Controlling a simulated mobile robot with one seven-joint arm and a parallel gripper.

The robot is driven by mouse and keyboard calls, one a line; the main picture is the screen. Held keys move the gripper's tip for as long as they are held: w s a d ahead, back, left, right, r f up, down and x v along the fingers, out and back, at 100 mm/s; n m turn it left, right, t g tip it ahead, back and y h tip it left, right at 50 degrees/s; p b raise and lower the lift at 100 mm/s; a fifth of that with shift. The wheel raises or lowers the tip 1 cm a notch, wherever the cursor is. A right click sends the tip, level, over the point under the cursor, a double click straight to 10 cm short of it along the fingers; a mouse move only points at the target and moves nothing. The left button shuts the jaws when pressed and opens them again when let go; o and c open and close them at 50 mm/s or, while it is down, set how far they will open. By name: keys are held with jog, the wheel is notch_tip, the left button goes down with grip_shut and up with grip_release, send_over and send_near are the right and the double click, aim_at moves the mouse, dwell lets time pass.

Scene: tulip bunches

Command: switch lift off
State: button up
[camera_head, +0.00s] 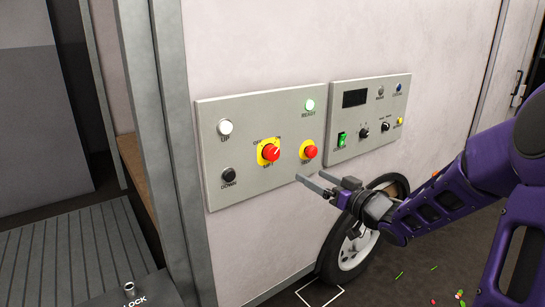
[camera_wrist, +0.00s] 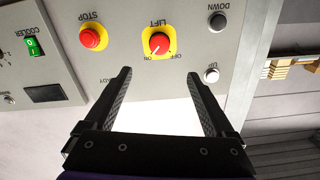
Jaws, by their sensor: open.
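The lift switch (camera_head: 269,152) is a red round knob on a yellow plate on the left grey panel. It also shows in the wrist view (camera_wrist: 159,43), upside down, with its white pointer mark turned towards ON. My gripper (camera_head: 312,182) is open and empty, in front of the panel's lower edge and apart from it. In the wrist view my two dark fingers (camera_wrist: 158,76) stand spread, with the lift knob seen beyond and between their tips.
The red STOP button (camera_head: 310,151) is close right of the lift knob. The white UP button (camera_head: 225,127), black DOWN button (camera_head: 228,174) and lit green READY lamp (camera_head: 309,105) share its panel. The cooler panel (camera_head: 370,95) is to the right. A wheel (camera_head: 350,248) stands below.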

aim_at(274, 154)
jog(key=x, duration=1.7)
jog(key=shift+w+a, duration=0.1)
jog(key=shift+c, duration=0.3)
jog(key=c, duration=1.3)
jog(key=shift+b, duration=0.35)
